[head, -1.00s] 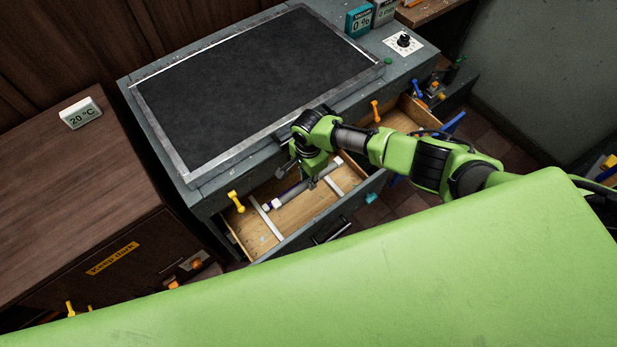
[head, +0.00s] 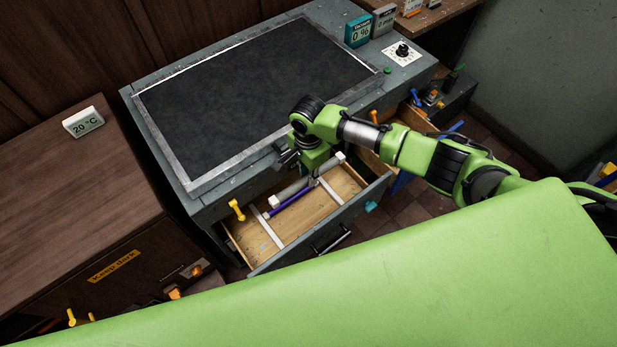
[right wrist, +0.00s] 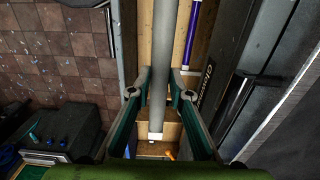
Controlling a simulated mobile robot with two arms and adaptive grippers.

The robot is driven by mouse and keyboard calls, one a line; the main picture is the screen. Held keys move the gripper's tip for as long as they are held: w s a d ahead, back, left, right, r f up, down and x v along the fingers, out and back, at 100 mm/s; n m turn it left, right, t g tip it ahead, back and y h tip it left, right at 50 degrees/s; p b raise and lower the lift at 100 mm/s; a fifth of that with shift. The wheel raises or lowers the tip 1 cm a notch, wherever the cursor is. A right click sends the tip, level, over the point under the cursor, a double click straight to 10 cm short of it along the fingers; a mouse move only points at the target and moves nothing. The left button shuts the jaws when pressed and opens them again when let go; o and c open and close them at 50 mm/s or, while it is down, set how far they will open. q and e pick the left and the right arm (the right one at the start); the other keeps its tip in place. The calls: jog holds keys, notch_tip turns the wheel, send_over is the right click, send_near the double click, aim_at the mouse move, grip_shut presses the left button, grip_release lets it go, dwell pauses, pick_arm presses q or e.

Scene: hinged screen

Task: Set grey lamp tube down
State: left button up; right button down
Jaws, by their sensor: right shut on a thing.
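The grey lamp tube (head: 292,189) is held between the fingers of my right gripper (head: 312,178), above the open drawer (head: 318,217). It also shows in the right wrist view (right wrist: 168,50), where it runs lengthwise between the shut fingers (right wrist: 160,78). It has pale end caps. A purple tube (head: 290,203) lies in the drawer just below and beside it; it also shows in the right wrist view (right wrist: 191,35). My left gripper is not in view.
White strips (head: 267,228) cross the drawer's wooden floor. A yellow handle (head: 236,209) stands at the drawer's left. The cabinet top with its dark panel (head: 250,95) is clear. A brown cabinet with a thermometer (head: 83,122) stands left.

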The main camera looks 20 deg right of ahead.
jog(key=shift+r, duration=2.2)
